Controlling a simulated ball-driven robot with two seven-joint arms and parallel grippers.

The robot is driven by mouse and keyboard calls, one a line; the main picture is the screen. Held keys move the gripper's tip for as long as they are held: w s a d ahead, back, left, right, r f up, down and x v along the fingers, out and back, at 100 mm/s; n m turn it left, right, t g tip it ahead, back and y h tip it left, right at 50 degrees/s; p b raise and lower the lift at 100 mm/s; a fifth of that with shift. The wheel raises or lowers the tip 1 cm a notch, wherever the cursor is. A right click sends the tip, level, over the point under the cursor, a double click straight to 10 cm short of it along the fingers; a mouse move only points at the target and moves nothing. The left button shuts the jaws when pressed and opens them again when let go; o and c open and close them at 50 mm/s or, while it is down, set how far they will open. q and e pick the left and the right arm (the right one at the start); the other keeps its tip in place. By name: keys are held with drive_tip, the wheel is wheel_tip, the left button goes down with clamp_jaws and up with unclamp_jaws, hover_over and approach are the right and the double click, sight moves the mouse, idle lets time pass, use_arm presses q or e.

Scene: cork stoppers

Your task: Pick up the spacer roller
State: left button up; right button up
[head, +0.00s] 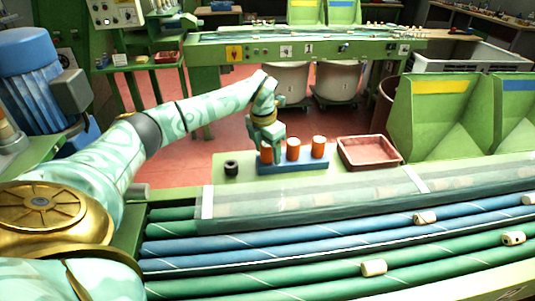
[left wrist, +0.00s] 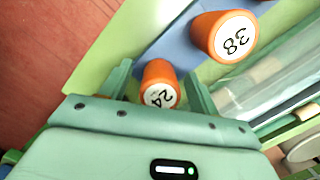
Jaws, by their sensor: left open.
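Three orange spacer rollers stand upright in a row on a blue block in the head view: a left one (head: 266,155), a middle one (head: 293,149) and a right one (head: 319,147). The blue block (head: 291,168) sits on a green ledge. My left gripper (head: 267,143) is over the left roller. In the left wrist view its open fingers (left wrist: 157,78) stand either side of an orange roller (left wrist: 160,84) whose white end reads 24. A second roller (left wrist: 224,36) reading 38 is outside the fingers. My right gripper is not in view.
A black ring-shaped piece (head: 231,168) lies left of the block. A red tray (head: 369,151) is to its right. A clear cover (head: 310,203) and long blue and green rollers (head: 330,228) with several corks run in front. Green hoppers (head: 432,115) stand at right.

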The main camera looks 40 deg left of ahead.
use_arm(q)
drive_tip(key=c, duration=1.1)
drive_tip(key=shift+r, duration=0.1)
